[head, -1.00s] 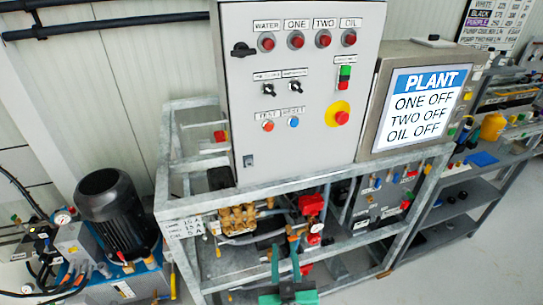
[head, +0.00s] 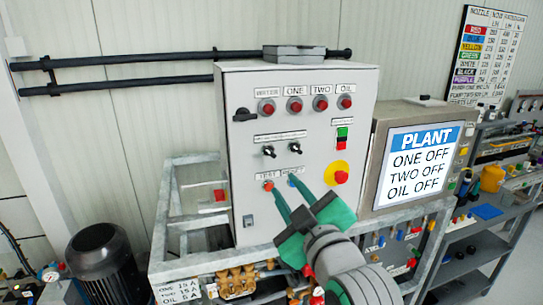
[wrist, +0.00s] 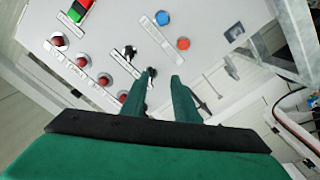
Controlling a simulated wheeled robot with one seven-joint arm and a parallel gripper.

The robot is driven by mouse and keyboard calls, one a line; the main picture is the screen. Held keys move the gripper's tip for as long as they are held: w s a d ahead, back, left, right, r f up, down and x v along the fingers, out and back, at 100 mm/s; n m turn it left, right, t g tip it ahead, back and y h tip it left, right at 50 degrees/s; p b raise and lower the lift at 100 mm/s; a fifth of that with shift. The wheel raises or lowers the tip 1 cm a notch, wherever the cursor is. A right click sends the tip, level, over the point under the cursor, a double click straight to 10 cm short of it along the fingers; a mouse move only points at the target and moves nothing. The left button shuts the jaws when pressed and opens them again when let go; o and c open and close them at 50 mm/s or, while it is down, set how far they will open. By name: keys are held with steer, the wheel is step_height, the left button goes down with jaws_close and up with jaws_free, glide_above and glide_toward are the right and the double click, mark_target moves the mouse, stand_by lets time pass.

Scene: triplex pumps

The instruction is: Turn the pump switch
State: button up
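Two black rotary pump switches sit on the grey control panel (head: 235,165): the left one (head: 269,151) and the right one (head: 296,148), under labels too blurred to read. In the head view my gripper (head: 281,183) is open and empty, its green fingers apart in front of the panel, below the switches and over the test and reset button row. In the wrist view the gripper (wrist: 163,75) shows its left fingertip overlapping the left switch (wrist: 150,72); contact cannot be told. The right switch (wrist: 129,52) is clear beside it.
A red emergency stop (head: 341,177) on a yellow disc lies right of the fingers. Red lamps (head: 320,103) line the top. The plant screen (head: 418,165) reads ONE OFF, TWO OFF, OIL OFF. A metal frame (head: 190,240) surrounds the panel's base.

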mark_target(269, 153)
steer(key=shift+n, duration=0.7)
steer(key=w+a+r, duration=0.1)
steer(key=w, duration=0.2)
steer(key=w+a+r, duration=0.1)
steer(key=w, duration=0.2)
steer(key=w+a+r, duration=0.1)
steer(key=w+r, duration=0.1)
steer(key=w, duration=0.1)
steer(key=shift+a, duration=0.25)
jaws_close()
